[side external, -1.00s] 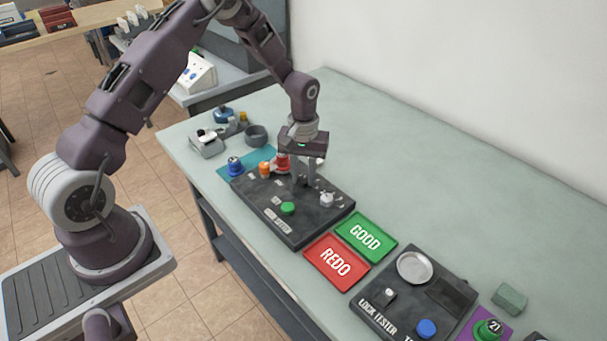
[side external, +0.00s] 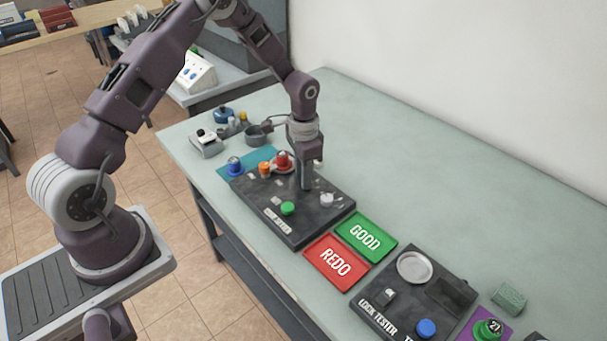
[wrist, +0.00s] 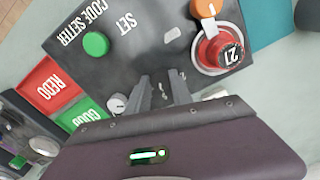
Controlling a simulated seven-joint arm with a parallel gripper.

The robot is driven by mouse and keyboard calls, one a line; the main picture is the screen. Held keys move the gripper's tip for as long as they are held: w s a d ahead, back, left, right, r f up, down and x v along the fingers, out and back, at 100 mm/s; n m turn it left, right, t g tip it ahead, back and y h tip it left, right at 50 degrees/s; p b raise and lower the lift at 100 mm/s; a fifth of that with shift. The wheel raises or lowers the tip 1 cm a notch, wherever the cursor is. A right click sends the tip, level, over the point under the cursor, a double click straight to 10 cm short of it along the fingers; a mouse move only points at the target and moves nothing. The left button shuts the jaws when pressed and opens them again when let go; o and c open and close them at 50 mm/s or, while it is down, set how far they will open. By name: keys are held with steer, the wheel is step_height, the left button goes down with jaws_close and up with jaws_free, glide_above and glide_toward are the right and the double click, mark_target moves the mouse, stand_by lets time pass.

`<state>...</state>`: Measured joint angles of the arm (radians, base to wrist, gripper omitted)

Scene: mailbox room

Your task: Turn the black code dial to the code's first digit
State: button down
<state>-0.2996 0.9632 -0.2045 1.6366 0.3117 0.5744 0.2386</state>
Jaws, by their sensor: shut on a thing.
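The dark code setter panel (side external: 268,222) lies on the bench, and its lettering shows in the wrist view (wrist: 70,40). My gripper (side external: 306,186) points straight down at the panel's far right part. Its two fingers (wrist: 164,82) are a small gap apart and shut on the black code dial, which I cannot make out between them. White marks show on the panel around the fingers. A green button (wrist: 96,44) and a pale grey knob (wrist: 117,104) stand on the panel beside the gripper. I cannot read which digit the dial points to.
A red numbered lock (wrist: 222,52) sits in a pale ring close to the fingers, with an orange knob (wrist: 207,8) beside it. Red REDO (side external: 336,262) and green GOOD (side external: 365,237) trays lie to the right, then the lock tester (side external: 412,295).

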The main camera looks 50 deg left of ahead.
steer(key=m, duration=0.6)
steer(key=shift+m, duration=0.3)
stand_by(0.4)
steer(key=c, duration=1.1)
jaws_free()
step_height(320, 180, up, 7)
steer(key=shift+r, duration=0.1)
